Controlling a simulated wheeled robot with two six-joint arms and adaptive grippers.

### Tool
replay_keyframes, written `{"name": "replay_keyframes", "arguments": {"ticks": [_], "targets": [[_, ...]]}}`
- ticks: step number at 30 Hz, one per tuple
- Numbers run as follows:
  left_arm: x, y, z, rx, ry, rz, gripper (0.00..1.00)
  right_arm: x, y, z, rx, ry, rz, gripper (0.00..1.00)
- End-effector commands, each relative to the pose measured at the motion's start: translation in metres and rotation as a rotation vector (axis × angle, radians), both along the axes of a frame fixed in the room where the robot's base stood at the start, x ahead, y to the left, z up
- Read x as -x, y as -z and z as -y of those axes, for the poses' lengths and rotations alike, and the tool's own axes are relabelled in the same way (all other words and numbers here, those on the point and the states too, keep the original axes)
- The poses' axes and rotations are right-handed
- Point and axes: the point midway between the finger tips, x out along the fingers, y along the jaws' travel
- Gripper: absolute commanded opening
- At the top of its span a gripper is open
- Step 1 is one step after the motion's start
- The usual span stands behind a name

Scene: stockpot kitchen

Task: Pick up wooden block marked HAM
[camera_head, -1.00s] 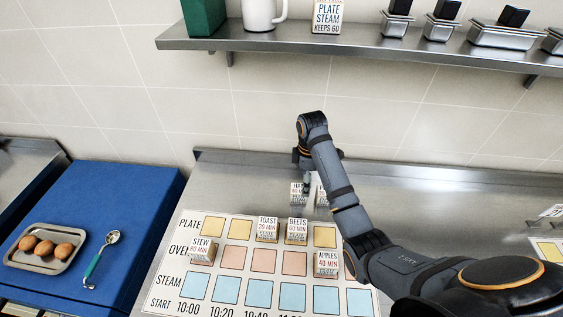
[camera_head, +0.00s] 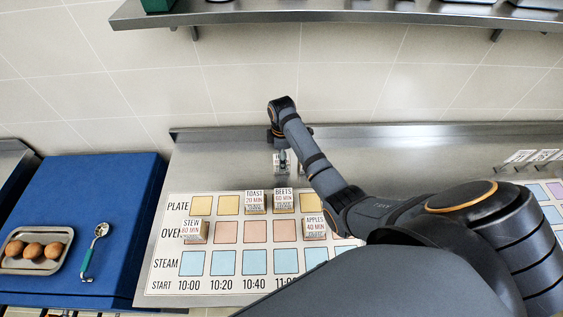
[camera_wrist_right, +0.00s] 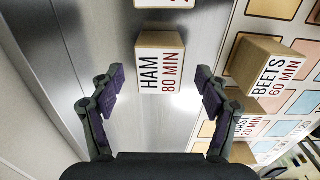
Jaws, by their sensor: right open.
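The wooden block marked HAM 80 MIN (camera_wrist_right: 160,62) stands on the steel counter, its white label facing the camera in the right wrist view. My right gripper (camera_wrist_right: 158,86) is open, with one finger on each side of the space just in front of the block. The fingertips are close to the block and not closed on it. In the head view my right gripper (camera_head: 281,156) is low over the counter behind the board, and partly hides the block there. My left gripper is not in view.
Another labelled block stands just beyond HAM, cut off by the wrist view's top edge. The BEETS block (camera_wrist_right: 268,68) and TOAST block (camera_head: 254,202) stand on the schedule board (camera_head: 160,283). STEW (camera_head: 194,231) and APPLES (camera_head: 314,228) blocks are nearer. A wall shelf (camera_head: 340,16) runs above.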

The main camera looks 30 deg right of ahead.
Motion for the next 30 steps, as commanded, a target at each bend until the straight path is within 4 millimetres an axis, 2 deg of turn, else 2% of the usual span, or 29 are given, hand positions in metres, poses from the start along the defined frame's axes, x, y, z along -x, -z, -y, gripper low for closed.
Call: {"name": "replay_keyframes", "arguments": {"ticks": [1,3,6,12,26,30], "targets": [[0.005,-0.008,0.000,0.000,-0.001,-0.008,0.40,0.000,0.004,-0.001,0.000,0.000,-0.003,0.75],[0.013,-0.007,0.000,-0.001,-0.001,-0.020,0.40,0.000,0.017,0.000,0.000,0.001,-0.002,0.75],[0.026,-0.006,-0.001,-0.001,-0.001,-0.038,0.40,0.000,0.025,0.000,0.000,0.001,0.000,0.75],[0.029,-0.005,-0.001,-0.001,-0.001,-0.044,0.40,-0.001,0.027,0.000,0.000,0.001,0.002,0.75],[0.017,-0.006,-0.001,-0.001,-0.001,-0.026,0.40,-0.001,0.027,0.000,0.000,0.001,0.001,0.14],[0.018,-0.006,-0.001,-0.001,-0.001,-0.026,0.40,-0.001,0.027,0.000,0.000,0.001,0.002,0.13]]}}
